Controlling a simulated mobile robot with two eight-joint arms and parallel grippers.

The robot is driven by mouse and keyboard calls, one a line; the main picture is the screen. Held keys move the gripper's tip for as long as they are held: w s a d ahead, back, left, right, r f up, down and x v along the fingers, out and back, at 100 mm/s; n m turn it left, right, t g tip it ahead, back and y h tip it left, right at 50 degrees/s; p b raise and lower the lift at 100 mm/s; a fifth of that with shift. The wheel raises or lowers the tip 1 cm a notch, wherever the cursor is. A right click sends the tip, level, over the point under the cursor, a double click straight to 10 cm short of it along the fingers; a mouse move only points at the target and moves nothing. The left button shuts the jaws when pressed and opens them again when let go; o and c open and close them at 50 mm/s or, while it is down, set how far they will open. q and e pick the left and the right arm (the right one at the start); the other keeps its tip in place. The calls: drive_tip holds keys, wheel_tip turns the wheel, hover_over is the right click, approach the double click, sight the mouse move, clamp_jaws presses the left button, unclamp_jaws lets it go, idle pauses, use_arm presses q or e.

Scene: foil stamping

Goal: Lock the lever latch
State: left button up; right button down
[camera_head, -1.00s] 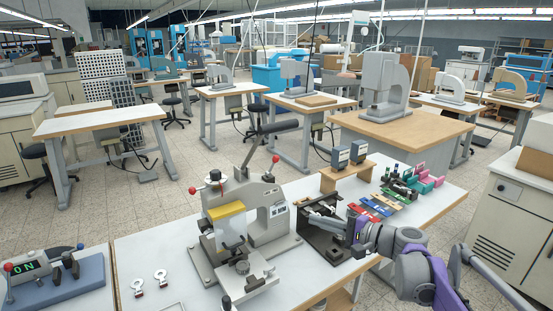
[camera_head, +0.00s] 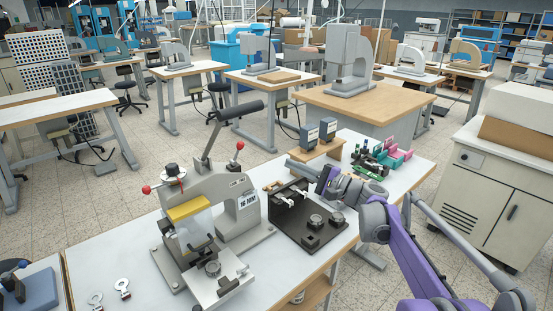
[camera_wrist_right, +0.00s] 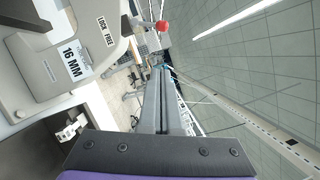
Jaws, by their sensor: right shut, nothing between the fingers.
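The grey foil press (camera_head: 225,190) stands on the white table, with a yellow bar (camera_head: 191,207) at its front. A small lever with a red ball knob (camera_head: 240,146) rises from the right side of its head. In the right wrist view the red knob (camera_wrist_right: 162,26) shows near a "LOCK FREE" label (camera_wrist_right: 107,30); I cannot tell which position it is in. My right gripper (camera_head: 294,164) is shut and empty, to the right of the press and apart from the knob. Its closed fingers (camera_wrist_right: 162,72) point up in the wrist view. My left gripper is not in view.
A black fixture plate (camera_head: 318,238) with round parts lies right of the press, below my right gripper. A wooden stand (camera_head: 312,153) with two dark boxes is behind. The press's long dark handle (camera_head: 237,111) leans up right. Metal tags (camera_head: 122,288) lie front left.

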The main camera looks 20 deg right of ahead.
sight(237, 153)
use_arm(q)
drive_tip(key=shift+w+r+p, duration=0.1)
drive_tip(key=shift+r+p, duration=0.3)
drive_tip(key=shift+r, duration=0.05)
use_arm(e)
drive_tip(key=s+a+r+x, duration=0.1)
drive_tip(key=a+x, duration=0.1)
drive_tip(key=x, duration=1)
drive_tip(key=shift+s, duration=0.45)
drive_tip(key=shift+r, duration=0.1)
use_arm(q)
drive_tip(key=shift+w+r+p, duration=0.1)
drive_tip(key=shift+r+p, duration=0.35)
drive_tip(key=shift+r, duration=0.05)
use_arm(e)
drive_tip(key=shift+a+r+n, duration=0.1)
drive_tip(key=shift+r+n, duration=0.05)
drive_tip(key=shift+n, duration=0.25)
